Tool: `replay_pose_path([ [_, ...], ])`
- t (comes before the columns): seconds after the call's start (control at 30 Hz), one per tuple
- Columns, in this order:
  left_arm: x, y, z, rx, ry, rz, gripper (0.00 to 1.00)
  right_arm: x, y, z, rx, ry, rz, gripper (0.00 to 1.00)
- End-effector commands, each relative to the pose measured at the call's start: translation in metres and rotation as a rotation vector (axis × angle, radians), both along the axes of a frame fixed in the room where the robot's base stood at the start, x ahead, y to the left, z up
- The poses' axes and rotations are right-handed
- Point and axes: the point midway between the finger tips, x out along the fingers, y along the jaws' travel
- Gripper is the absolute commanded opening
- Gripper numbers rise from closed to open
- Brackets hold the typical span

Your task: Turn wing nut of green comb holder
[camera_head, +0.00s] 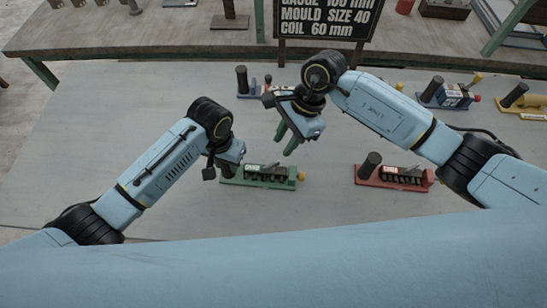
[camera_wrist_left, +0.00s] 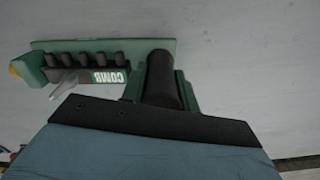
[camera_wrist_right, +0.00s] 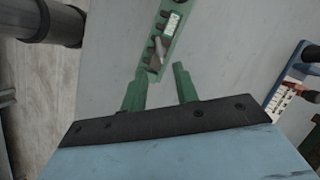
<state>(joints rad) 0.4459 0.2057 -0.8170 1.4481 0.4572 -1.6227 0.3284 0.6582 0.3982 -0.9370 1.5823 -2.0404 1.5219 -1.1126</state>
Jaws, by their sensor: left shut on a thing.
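The green comb holder (camera_head: 258,183) lies on the grey table in front of me. It has a black upright post at its left end, a comb with dark teeth, and a yellow wing nut (camera_head: 301,176) at its right end. The wing nut also shows in the left wrist view (camera_wrist_left: 15,69). My left gripper (camera_head: 227,170) is shut on the holder's black post (camera_wrist_left: 161,80). My right gripper (camera_head: 287,141) is open and empty, above and behind the holder's right part. In the right wrist view the holder (camera_wrist_right: 170,38) lies beyond its fingertips; I cannot make out the wing nut there.
A red holder (camera_head: 393,185) stands to the right. A blue holder (camera_head: 452,96) and a yellow one (camera_head: 530,103) stand further back right. Another holder with a black post (camera_head: 242,80) is behind my right gripper. A dark sign (camera_head: 325,18) stands at the back. Table between the green and red holders is clear.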

Motion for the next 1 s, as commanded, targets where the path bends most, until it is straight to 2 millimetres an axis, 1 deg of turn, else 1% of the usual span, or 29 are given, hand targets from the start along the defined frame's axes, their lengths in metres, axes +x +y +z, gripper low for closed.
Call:
replay_pose_path([
  [0.03,0.000,0.000,0.000,0.000,-0.001,0.000,0.00,-0.004,0.005,-0.011,0.002,0.007,0.000,0.30],
  [0.2,0.000,0.000,0.001,0.000,-0.001,0.000,0.00,-0.008,0.017,-0.042,0.002,0.004,0.000,0.30],
  [0.3,0.000,0.000,0.001,-0.001,-0.002,0.000,0.00,-0.010,0.022,-0.055,0.001,0.004,0.000,0.30],
  [0.4,0.001,0.000,0.001,-0.001,-0.002,0.000,0.00,-0.011,0.025,-0.065,0.001,0.001,0.001,0.30],
  [0.53,0.001,0.000,0.001,-0.001,-0.002,0.000,0.00,-0.012,0.027,-0.071,0.001,0.001,0.001,0.30],
  [0.8,0.001,0.000,0.001,-0.001,-0.002,0.000,0.00,-0.012,0.028,-0.072,0.000,-0.001,0.002,0.30],
  [0.87,0.001,0.000,0.001,-0.001,-0.002,0.000,0.00,-0.012,0.028,-0.072,0.000,-0.001,0.002,0.23],
  [1.0,0.001,0.000,0.001,-0.001,-0.002,0.000,0.00,-0.012,0.028,-0.072,0.000,-0.001,0.002,0.05],
])
